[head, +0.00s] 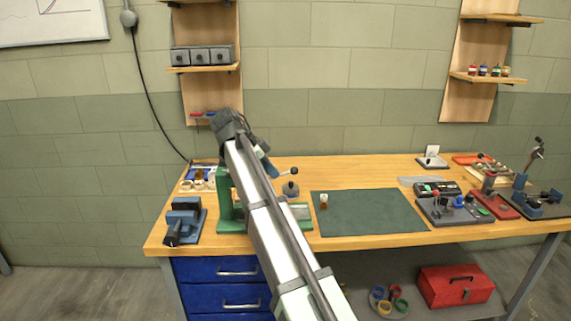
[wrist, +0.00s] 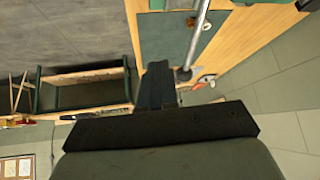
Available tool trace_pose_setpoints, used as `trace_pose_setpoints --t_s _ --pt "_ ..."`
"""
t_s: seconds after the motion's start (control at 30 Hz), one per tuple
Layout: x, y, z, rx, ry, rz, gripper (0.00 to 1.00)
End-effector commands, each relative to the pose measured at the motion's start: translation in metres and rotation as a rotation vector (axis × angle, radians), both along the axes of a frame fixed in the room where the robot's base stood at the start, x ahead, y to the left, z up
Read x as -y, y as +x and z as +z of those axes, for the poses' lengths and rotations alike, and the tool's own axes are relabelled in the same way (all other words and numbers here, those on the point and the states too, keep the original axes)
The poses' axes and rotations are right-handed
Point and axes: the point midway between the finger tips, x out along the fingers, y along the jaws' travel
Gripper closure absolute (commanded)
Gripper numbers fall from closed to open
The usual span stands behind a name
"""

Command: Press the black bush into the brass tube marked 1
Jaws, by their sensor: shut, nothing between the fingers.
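My gripper (wrist: 158,68) is shut and empty in the wrist view. Beside its fingertips is a grey rod (wrist: 196,38) ending in a dark round knob (wrist: 183,75); I cannot tell whether they touch. In the head view my arm hides much of a green press (head: 225,200) on the bench. A small white and brown piece (head: 323,201) stands on the dark green mat (head: 375,213); it also shows in the wrist view (wrist: 205,25). It may be a brass tube, but no mark is readable. I cannot make out the black bush.
A blue and black vise (head: 183,220) stands at the bench's left front. Trays with pale rings (head: 197,185) lie behind it. Control boxes (head: 450,210) and fixtures (head: 540,205) fill the right end. The mat is mostly clear.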

Motion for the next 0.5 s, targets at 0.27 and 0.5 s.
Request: trace_pose_setpoints --t_s 0.27,0.5 --pt "-0.037 0.018 0.096 0.099 -0.015 -0.094 1.00" --pt "-0.035 0.018 0.103 0.113 -0.018 -0.114 1.00"
